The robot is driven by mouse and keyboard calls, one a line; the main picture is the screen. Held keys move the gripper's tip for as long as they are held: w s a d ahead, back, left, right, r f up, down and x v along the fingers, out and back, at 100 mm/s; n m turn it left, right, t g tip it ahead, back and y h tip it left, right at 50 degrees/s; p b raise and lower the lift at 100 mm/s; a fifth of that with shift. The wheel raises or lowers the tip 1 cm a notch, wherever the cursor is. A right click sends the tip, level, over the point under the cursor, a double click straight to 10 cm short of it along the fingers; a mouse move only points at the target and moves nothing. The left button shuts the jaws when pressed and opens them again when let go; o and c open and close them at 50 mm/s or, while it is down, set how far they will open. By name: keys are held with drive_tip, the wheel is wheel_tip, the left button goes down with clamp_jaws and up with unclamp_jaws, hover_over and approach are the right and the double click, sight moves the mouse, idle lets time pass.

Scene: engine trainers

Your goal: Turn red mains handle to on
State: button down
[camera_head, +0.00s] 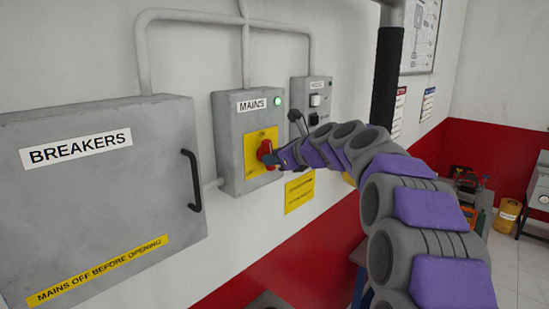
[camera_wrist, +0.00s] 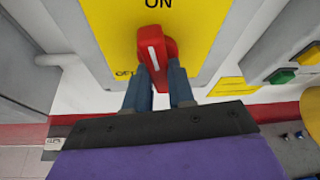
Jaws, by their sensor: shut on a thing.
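The red mains handle (camera_head: 265,148) sits on a yellow plate on the front of the grey MAINS box (camera_head: 231,150). In the wrist view the handle (camera_wrist: 154,42) stands nearly upright, its white line pointing up towards the word ON. My gripper (camera_head: 275,156) reaches the handle from the right. In the wrist view the two blue fingers of my gripper (camera_wrist: 159,76) are closed around the handle's lower part. A green lamp (camera_head: 278,101) on the MAINS box is lit. The lower lettering on the plate is partly hidden by the handle and fingers.
A closed grey BREAKERS cabinet (camera_head: 95,200) with a black door handle (camera_head: 192,180) is left of the MAINS box. A smaller control box (camera_head: 311,103) with buttons is to the right. Conduits (camera_head: 215,17) run above. A black-wrapped pipe (camera_head: 386,80) stands near my arm.

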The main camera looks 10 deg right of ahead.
drive_tip(key=shift+f+m+g+y, duration=0.2)
drive_tip(key=shift+m+g+y, duration=0.2)
drive_tip(key=shift+m, duration=0.4)
drive_tip(key=c, duration=1)
unclamp_jaws()
drive_tip(key=shift+r, duration=0.1)
drive_tip(key=shift+o, duration=0.2)
drive_tip(key=shift+w, duration=0.15)
drive_tip(key=b+v, duration=0.1)
drive_tip(key=v, duration=1.6)
drive_tip(key=shift+d+b, duration=0.35)
